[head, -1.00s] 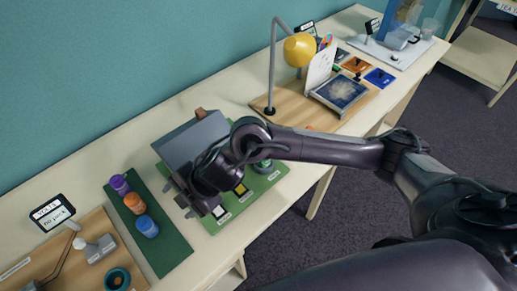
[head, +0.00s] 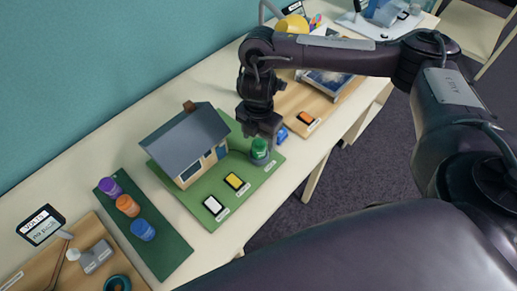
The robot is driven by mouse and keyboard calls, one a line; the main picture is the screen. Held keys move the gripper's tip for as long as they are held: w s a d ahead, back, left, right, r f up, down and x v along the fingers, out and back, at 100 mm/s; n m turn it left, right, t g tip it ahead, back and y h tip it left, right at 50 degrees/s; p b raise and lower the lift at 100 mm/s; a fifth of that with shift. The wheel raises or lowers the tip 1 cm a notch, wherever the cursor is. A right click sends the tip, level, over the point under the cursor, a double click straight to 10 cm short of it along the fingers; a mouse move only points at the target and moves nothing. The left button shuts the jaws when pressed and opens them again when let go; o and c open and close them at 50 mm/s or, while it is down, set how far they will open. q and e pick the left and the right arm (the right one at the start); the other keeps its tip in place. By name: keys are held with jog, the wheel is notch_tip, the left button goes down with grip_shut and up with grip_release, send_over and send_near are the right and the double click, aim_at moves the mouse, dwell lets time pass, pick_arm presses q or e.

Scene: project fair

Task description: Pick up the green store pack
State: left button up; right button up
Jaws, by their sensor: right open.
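The green store pack (head: 259,146) is a short green cylinder. It stands upright in a dark grey holder at the right front of the green board (head: 205,219). My right gripper (head: 262,138) points down just above and behind it, open. Its fingers overlap the top of the pack in the head view, so I cannot tell whether they touch it. My left gripper is not in view.
A model house (head: 190,143) stands on the green board left of my right gripper. Purple, orange and blue (head: 142,230) cylinders stand on a dark green strip. A blue piece (head: 282,134) is close to the gripper.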

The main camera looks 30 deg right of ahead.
aim_at(259, 142)
jog(key=f, duration=0.3)
jog(key=f+b, duration=0.1)
jog(key=f, duration=0.1)
jog(key=shift+w+d, duration=0.15)
jog(key=shift+w, duration=0.15)
jog(key=shift+r, duration=0.1)
jog(key=c, duration=1)
jog(key=shift+c, duration=0.5)
jog(key=shift+r, duration=0.15)
